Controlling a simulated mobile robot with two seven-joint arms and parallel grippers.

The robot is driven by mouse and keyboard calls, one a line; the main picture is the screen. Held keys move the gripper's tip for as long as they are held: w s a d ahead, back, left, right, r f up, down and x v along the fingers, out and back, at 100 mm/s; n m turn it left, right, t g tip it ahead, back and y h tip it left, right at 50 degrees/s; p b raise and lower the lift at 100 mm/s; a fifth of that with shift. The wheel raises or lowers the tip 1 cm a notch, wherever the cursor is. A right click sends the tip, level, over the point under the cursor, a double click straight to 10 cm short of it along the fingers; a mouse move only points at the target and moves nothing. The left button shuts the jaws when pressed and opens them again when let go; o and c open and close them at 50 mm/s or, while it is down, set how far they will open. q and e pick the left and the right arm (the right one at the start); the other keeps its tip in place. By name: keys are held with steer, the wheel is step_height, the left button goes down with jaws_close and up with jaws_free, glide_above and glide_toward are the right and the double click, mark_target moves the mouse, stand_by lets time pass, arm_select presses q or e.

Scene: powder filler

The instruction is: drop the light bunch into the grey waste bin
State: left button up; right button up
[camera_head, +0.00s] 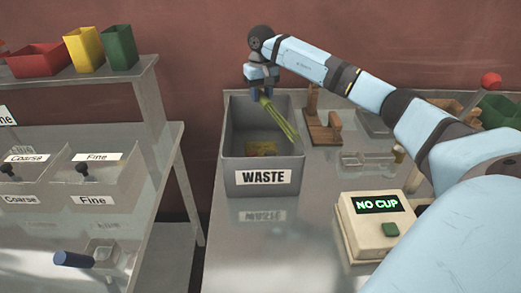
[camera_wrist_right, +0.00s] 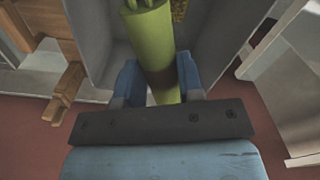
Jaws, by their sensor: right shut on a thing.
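The light bunch, a pale green bundle of stalks (camera_head: 282,121), hangs slanted from my right gripper (camera_head: 262,92). The gripper is shut on one end of it, above the back part of the grey waste bin (camera_head: 233,170). The bunch's lower end points toward the right wall of the bin. In the right wrist view the bunch (camera_wrist_right: 151,45) sits between the two blue fingers (camera_wrist_right: 158,85), with the bin's grey walls around it. A yellowish thing with some red lies on the bin floor. My left gripper is not in view.
A wooden stand (camera_head: 322,128) is just right of the bin. A scale box reading NO CUP (camera_head: 378,225) stands at the front right. Coarse and Fine drawers (camera_head: 95,183) are on the left bench, with red, yellow and green bins on the shelf above. A gap separates the two benches.

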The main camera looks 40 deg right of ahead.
step_height(320, 180, down, 4)
steer(key=shift+r+b, duration=0.2)
steer(key=shift+b, duration=0.85)
steer(key=shift+f, duration=0.35)
steer(key=o, duration=1)
steer(key=shift+c, duration=0.2)
steer(key=shift+r, duration=0.35)
step_height(320, 180, up, 13)
steer(key=shift+r, duration=0.1)
